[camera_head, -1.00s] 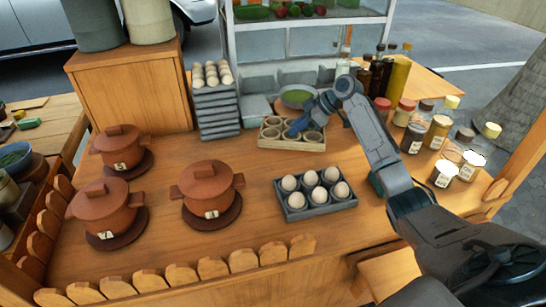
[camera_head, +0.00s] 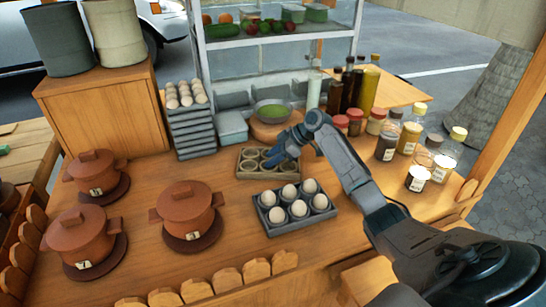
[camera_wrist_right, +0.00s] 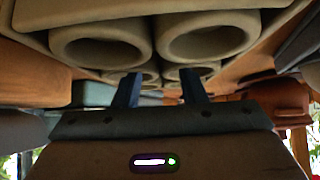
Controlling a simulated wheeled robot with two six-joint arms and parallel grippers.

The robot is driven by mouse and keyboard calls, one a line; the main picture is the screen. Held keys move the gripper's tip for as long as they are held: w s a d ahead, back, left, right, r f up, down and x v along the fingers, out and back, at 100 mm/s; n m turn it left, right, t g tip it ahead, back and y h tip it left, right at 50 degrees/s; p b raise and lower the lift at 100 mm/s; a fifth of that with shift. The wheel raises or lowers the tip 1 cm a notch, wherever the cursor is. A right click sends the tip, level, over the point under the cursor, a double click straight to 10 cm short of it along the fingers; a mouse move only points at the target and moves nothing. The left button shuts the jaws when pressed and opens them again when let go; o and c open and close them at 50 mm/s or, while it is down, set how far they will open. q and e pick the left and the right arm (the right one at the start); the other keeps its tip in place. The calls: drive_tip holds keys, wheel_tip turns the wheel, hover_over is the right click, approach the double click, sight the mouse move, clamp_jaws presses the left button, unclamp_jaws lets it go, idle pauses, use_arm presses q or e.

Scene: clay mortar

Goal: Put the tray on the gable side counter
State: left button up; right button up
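The tray (camera_head: 241,176) is a beige rectangular carrier with round cups in it, just behind the egg tray in the head view. My right gripper (camera_head: 281,152) reaches down into it from the right. In the right wrist view the cups (camera_wrist_right: 100,42) loom close above the gripper (camera_wrist_right: 160,88), whose two fingers stand a little apart near the cup walls; the grip itself is partly hidden. The tray moves along with these fingers. The wooden counter (camera_head: 140,240) spreads below it. I cannot tell which surface is the gable side counter. My left gripper is out of view.
A grey egg tray (camera_head: 277,228) sits close in front. Brown pots (camera_head: 187,208) stand left, a stack of grey trays (camera_head: 194,138) behind left, a green bowl (camera_head: 272,112) behind. Bottles and jars (camera_head: 388,142) crowd the right. Another wooden surface (camera_head: 398,90) lies beyond.

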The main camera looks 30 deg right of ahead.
drive_tip(key=shift+r, duration=0.15)
